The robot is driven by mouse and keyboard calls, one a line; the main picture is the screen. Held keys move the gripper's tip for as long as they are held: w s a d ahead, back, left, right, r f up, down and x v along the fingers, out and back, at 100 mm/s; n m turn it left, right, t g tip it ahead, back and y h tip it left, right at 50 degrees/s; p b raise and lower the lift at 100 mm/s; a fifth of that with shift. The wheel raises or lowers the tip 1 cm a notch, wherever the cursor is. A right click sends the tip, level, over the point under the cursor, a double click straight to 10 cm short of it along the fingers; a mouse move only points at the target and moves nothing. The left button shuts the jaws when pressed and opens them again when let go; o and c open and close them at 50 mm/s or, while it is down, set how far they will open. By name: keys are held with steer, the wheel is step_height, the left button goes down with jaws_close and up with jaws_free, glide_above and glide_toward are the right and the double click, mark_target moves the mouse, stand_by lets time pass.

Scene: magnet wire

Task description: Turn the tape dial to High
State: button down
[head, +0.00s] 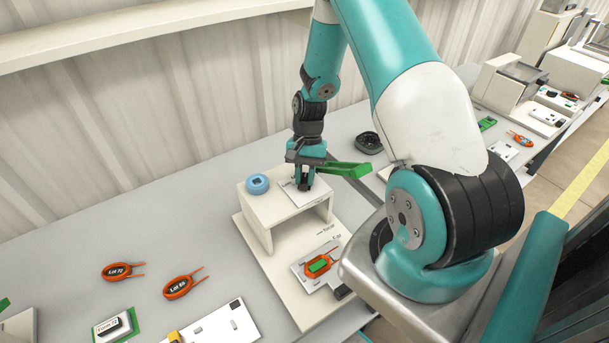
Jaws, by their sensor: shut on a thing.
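A cream bench stand (258,210) holds a blue tape roll (257,184) at its top left. A white plate (291,190) lies on the stand's top, beside the roll. My gripper (304,186) points down onto this plate, at the right of the blue roll. Its fingers are shut on a small dark thing at the plate, which appears to be the tape dial. The fingers hide most of it, so I cannot tell its setting or read a High mark.
A green tray-like piece (344,169) sits beside my wrist. A black round object (368,143) lies behind. A board with an orange wire loop (322,266) lies in front of the stand. Orange lot loops (183,287) lie at left. The grey table (190,225) left of the stand is clear.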

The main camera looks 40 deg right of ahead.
steer(key=shift+m+t, duration=0.3)
steer(key=shift+m, duration=0.3)
steer(key=c, duration=1)
jaws_free()
steer(key=b+v, duration=0.2)
steer(key=v, duration=1.5)
steer(key=shift+d+r, duration=0.15)
steer(key=shift+d, duration=0.1)
